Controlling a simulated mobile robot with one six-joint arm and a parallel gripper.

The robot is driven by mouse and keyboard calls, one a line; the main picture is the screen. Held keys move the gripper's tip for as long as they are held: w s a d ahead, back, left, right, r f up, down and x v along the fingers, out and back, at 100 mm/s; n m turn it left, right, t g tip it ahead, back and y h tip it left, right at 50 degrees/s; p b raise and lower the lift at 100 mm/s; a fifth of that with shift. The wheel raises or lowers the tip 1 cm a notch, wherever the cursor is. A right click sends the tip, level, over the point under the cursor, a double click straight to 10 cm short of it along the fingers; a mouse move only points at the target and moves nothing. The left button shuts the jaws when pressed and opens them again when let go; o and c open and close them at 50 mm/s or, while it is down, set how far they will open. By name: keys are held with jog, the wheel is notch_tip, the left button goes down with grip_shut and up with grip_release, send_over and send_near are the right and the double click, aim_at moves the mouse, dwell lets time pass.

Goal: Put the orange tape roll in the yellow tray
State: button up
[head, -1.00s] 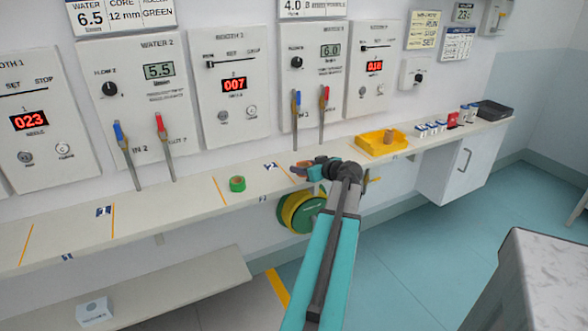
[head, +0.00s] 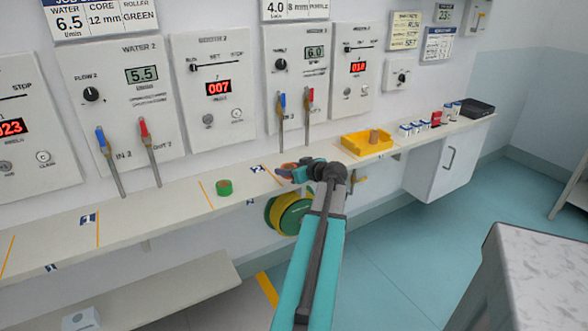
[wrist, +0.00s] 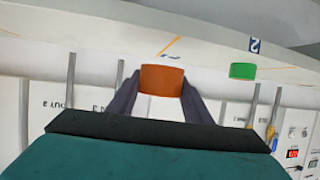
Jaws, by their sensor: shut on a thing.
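My gripper (wrist: 161,84) is shut on the orange tape roll (wrist: 162,79), which sits between its two dark fingers in the wrist view. In the head view my gripper (head: 288,171) is over the wall shelf, left of the yellow tray; the roll is small there and partly hidden by the gripper. The yellow tray (head: 354,149) lies on the shelf to the right of my gripper. I cannot tell the gap between the roll and the shelf.
A green tape roll (head: 224,187) lies on the shelf (head: 150,216) left of my gripper; it also shows in the wrist view (wrist: 243,71). Levers with blue and red handles rise behind.

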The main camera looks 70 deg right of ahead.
jog(key=shift+n+t+y, duration=0.3)
jog(key=shift+n+y, duration=0.4)
jog(key=shift+y, duration=0.1)
jog(key=w+a, duration=0.4)
jog(key=w, duration=0.2)
jog(key=w+a, duration=0.4)
jog(key=w, duration=0.2)
jog(key=w+a+r, duration=0.1)
jog(key=w+a, duration=0.3)
jog(key=w, duration=0.3)
jog(key=shift+w+a, duration=0.1)
jog(key=shift+a, duration=0.3)
jog(key=w+a+r+n+y, duration=0.1)
jog(key=w+a+r, duration=0.1)
jog(key=w+a, duration=1.45)
jog(key=w+a+r+n+y, duration=0.1)
jog(key=w+a+r, duration=0.2)
jog(key=a, duration=1.1)
jog(key=w+a+r+n+y, duration=0.1)
jog(key=w+a+r, duration=0.2)
jog(key=a, duration=1.1)
jog(key=w+a+r+n+y, duration=0.1)
jog(key=w+a+r, duration=0.1)
jog(key=a, duration=1.3)
jog(key=shift+w+r+t+y, duration=0.3)
jog(key=shift+w+r+t, duration=0.1)
jog(key=shift+r, duration=0.2)
jog(key=shift+a, duration=0.1)
